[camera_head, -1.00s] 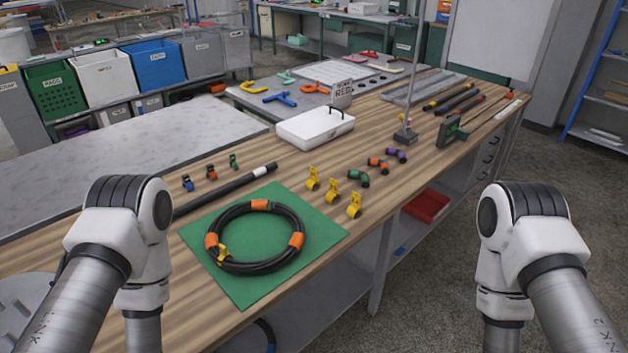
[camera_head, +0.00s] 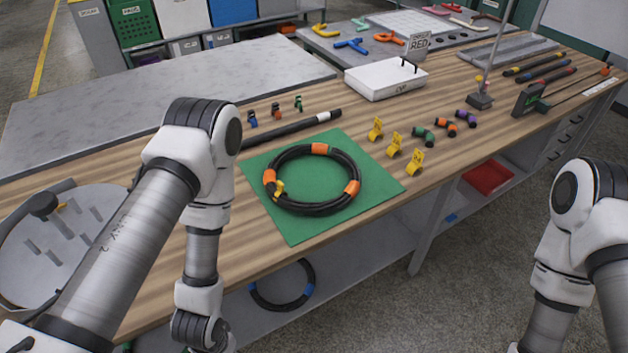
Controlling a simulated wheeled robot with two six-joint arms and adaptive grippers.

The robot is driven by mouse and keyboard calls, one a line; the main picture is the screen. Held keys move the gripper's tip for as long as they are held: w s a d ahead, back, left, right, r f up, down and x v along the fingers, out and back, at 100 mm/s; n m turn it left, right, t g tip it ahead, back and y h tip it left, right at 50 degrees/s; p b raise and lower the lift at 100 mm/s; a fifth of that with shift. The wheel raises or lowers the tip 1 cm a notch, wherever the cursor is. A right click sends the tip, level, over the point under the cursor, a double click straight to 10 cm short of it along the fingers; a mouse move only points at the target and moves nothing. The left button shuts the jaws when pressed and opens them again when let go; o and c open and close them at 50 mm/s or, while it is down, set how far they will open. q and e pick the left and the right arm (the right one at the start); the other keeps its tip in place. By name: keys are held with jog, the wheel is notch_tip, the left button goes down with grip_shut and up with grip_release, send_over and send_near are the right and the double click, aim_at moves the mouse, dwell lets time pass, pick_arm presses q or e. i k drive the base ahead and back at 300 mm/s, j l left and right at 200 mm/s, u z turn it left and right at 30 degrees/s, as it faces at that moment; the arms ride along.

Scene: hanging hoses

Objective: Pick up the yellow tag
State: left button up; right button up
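A small yellow tag-like piece (camera_head: 279,188) sits on the left side of a coiled black hose (camera_head: 312,205) with orange bands. The coil lies on a green mat (camera_head: 300,232) on the wooden bench. Several yellow clip-like pieces stand in a row to the right of the mat: a far one (camera_head: 376,129), a middle one (camera_head: 394,145) and a near one (camera_head: 415,162). I cannot tell for certain which yellow piece is the tag. My arms show at the left and right, but neither gripper is in view. Nothing touches the yellow pieces.
A black tube (camera_head: 290,130) lies behind the mat, with small coloured fittings beyond it. A white box (camera_head: 386,80) and a stand (camera_head: 480,101) are farther back. A round grey pegged plate (camera_head: 50,250) is at the left. Another black hose (camera_head: 283,300) is below the bench.

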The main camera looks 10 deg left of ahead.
aim_at(375, 132)
jog(key=i+l, duration=0.3)
jog(key=i+l+u, duration=0.15)
jog(key=i+l, duration=0.15)
jog(key=l, duration=0.2)
jog(key=i+l, duration=0.25)
jog(key=l, duration=0.2)
jog(key=j+u, duration=0.05)
